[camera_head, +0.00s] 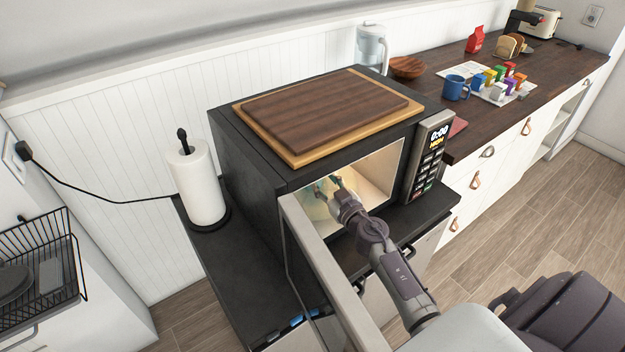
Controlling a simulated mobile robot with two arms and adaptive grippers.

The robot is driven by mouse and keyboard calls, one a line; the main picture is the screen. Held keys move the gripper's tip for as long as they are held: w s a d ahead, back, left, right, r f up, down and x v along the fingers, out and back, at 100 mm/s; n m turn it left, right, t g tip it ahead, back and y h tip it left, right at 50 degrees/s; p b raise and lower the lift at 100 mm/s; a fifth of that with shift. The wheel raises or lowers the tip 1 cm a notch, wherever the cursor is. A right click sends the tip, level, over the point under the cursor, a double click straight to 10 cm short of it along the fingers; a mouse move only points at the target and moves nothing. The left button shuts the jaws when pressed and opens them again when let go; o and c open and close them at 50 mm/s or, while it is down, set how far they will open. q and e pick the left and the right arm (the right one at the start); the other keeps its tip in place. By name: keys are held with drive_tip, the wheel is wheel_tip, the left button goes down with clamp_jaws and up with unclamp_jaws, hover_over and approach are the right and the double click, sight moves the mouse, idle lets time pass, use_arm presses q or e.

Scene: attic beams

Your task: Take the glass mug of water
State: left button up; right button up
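The microwave (250,165) stands on a dark counter with its door (325,275) swung open toward me and its inside lit. My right gripper (334,185) reaches through the opening, its arm coming in from the lower right. A pale, see-through greenish shape (318,207) sits inside beside the fingers. It may be the glass mug, but it is small and partly covered by the gripper and door. I cannot tell whether the fingers touch it or are closed around it. My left gripper is not in view.
A wooden cutting board (325,112) lies on the microwave. A paper towel roll (198,185) stands to its left. The right counter (440,90) holds a water pitcher (371,47), wooden bowl (406,68), blue mug (455,88) and several small colored boxes. The open door stands close beside my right arm.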

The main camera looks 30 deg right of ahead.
drive_tip(key=shift+r, duration=0.1)
drive_tip(key=shift+c, duration=0.2)
drive_tip(key=shift+c, duration=1.2)
clamp_jaws()
drive_tip(key=shift+r, duration=0.1)
